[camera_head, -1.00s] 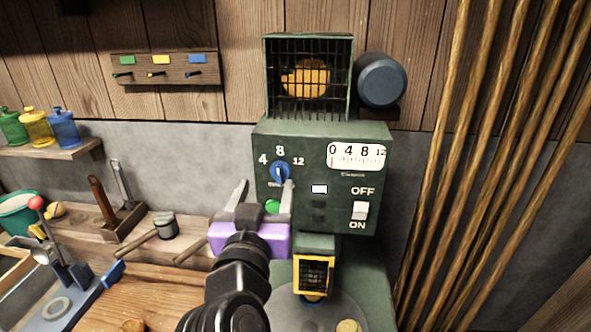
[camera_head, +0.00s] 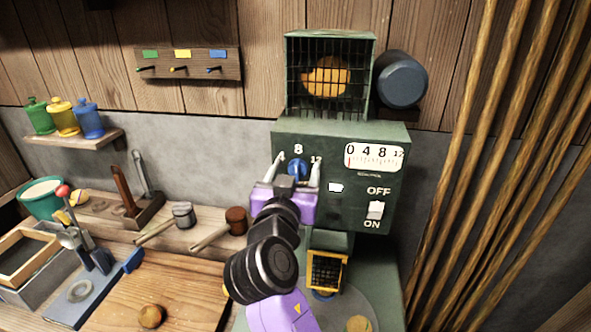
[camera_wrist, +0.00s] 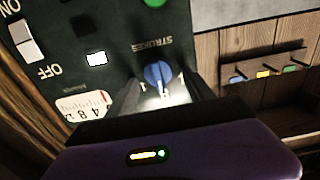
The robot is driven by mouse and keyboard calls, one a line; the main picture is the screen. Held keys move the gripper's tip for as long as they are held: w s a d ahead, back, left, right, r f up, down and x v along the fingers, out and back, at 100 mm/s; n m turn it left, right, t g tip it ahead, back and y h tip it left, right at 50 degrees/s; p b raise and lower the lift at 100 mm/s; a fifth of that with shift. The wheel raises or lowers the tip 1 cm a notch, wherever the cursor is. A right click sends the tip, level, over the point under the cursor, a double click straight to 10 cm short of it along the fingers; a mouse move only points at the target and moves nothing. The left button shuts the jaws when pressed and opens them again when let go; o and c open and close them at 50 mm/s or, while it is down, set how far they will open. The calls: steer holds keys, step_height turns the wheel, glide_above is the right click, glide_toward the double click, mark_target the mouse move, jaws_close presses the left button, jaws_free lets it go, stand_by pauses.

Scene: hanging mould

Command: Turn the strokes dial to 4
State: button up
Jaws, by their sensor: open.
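The blue strokes dial (camera_head: 297,168) sits on the upper left of the green machine's front panel (camera_head: 345,185), with 8 printed above it and 12 to its right. The 4 is mostly covered by a finger in the head view. The dial also shows in the wrist view (camera_wrist: 157,74), where the panel appears upside down and its pale pointer mark seems to face the 8 side. My gripper (camera_head: 299,160) is open, one finger on each side of the dial. I cannot tell whether the fingers touch it.
A white ON/OFF switch (camera_head: 375,210) and a scale window (camera_head: 374,157) lie right of the dial. A green button (camera_wrist: 155,3) is below it. Upright poles (camera_head: 470,150) stand at the right. A wall shelf with bottles (camera_head: 62,118) and a bench with tools are at the left.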

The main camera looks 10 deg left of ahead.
jaws_close()
steer(key=shift+n, duration=0.3)
steer(key=n, duration=0.3)
steer(key=n+p, duration=0.1)
steer(key=n, duration=0.1)
steer(key=shift+a+n, duration=0.3)
steer(key=n, duration=0.2)
steer(key=n+p, duration=0.1)
steer(key=n, duration=0.1)
steer(key=n+p, duration=0.1)
steer(key=shift+a+f+n, duration=0.2)
steer(key=shift+f+n, duration=0.1)
steer(key=shift+n, duration=0.1)
jaws_free()
